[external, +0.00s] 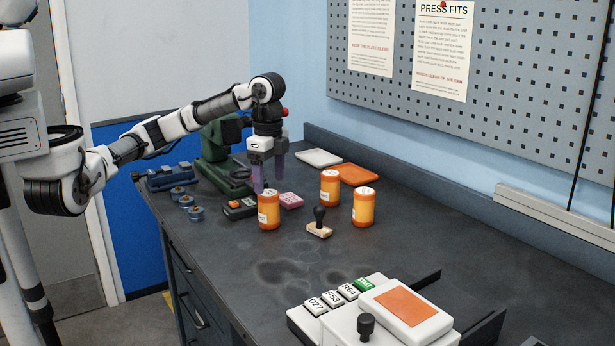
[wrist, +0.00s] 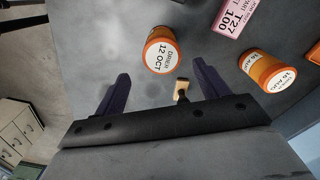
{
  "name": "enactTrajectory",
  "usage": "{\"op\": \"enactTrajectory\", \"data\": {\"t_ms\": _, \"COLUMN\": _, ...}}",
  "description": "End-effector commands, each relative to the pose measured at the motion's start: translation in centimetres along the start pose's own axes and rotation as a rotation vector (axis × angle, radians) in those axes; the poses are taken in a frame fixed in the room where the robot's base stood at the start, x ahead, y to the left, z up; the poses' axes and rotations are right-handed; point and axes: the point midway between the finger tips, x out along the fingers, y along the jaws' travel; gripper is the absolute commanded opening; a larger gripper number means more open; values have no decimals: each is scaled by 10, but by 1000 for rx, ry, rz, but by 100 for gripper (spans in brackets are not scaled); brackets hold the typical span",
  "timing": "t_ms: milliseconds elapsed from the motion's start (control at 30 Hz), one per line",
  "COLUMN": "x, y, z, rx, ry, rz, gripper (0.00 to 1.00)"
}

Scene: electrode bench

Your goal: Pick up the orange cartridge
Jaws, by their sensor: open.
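Three orange cylinders with white labels stand upright on the dark bench: a left one (external: 269,210), a back one (external: 330,188) and a right one (external: 364,208). My gripper (external: 269,185) is open and empty, pointing down above the bench, just behind the left cylinder in the external view. In the wrist view my gripper (wrist: 160,82) has its fingers apart. A cylinder labelled "DRIER 12 OCT" (wrist: 162,52) shows beyond the fingers, between their lines. Another cylinder dated "16 AUG" (wrist: 266,71) is at the right. I cannot tell which one is the cartridge.
A wooden stamp (external: 319,229) stands between the cylinders. A pink block (external: 291,201) lies near the left cylinder. An orange flat piece (external: 359,175) lies at the back. A white device with an orange pad (external: 406,306) is at the front. The bench's front middle is clear.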

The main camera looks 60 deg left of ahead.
Motion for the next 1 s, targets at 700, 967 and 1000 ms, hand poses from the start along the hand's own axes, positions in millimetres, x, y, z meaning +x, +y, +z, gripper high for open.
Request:
{"op": "enactTrajectory", "data": {"t_ms": 700, "x": 83, "y": -4, "z": 6, "rx": 1, "ry": 0, "rz": -1, "gripper": 73}}
{"op": "enactTrajectory", "data": {"t_ms": 967, "x": 90, "y": -5, "z": 6, "rx": 1, "ry": 2, "rz": -2, "gripper": 73}}
{"op": "enactTrajectory", "data": {"t_ms": 1000, "x": 89, "y": -5, "z": 6, "rx": 1, "ry": 2, "rz": -2, "gripper": 73}}
